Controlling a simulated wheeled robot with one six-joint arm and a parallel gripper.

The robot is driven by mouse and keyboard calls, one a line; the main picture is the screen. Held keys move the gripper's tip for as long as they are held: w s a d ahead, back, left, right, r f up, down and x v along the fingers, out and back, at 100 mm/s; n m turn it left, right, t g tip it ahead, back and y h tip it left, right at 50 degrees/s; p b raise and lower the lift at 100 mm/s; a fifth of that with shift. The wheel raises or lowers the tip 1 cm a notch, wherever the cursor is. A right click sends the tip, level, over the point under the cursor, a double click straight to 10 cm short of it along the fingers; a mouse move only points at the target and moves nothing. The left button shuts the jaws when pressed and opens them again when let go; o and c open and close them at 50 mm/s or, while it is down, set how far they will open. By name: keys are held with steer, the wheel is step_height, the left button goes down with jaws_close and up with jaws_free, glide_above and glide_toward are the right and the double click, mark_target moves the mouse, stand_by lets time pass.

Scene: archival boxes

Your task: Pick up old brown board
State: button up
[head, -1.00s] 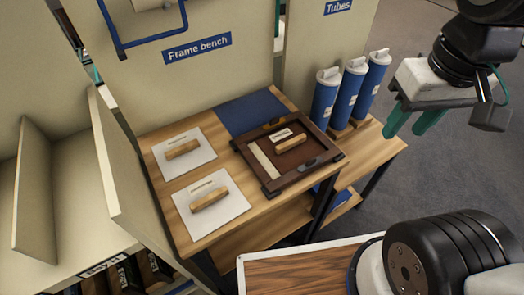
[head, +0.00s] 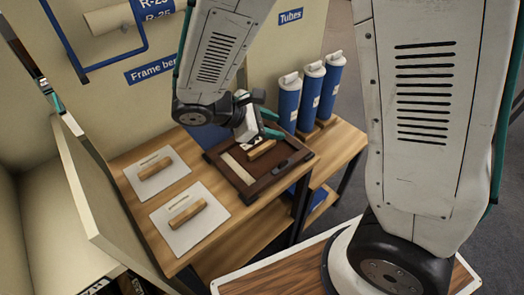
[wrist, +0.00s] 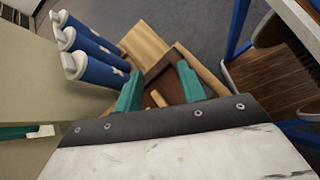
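The old brown board (head: 256,166) lies inside a dark wooden frame (head: 248,196) on the bench. A light wooden grip block (head: 262,149) sits on the board, and a pale strip (head: 238,168) lies along the frame's left inner side. My gripper (head: 271,124) is above the far part of the frame, with its teal fingers apart and nothing between them. In the wrist view my open gripper (wrist: 160,88) shows the brown board (wrist: 170,90) and the block (wrist: 158,99) beyond its fingers. My wrist hides part of the frame's far side.
Two white boards with wooden blocks, one farther (head: 154,172) and one nearer (head: 188,222), lie left of the frame. Several blue tubes (head: 310,95) stand close to the right behind the frame. A beige panel (head: 90,185) rises at the bench's left.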

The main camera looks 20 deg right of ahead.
mark_target(268, 143)
steer(key=w+a+f+n+t, duration=0.1)
steer(key=a+f+n, duration=0.1)
steer(key=f, duration=0.1)
steer(key=w+a+f+n+t+h, duration=0.1)
steer(key=a+f+n, duration=0.1)
steer(key=f, duration=0.1)
steer(key=w+a+f+n+t+h, duration=0.1)
steer(key=a+f+n+t, duration=0.1)
steer(key=f, duration=0.1)
steer(key=shift+w+n, duration=0.2)
steer(key=shift+n, duration=0.2)
steer(key=shift+w+f, duration=0.1)
steer(key=shift+f, duration=0.15)
steer(key=x, duration=0.7)
steer(key=shift+d, duration=0.25)
jaws_close()
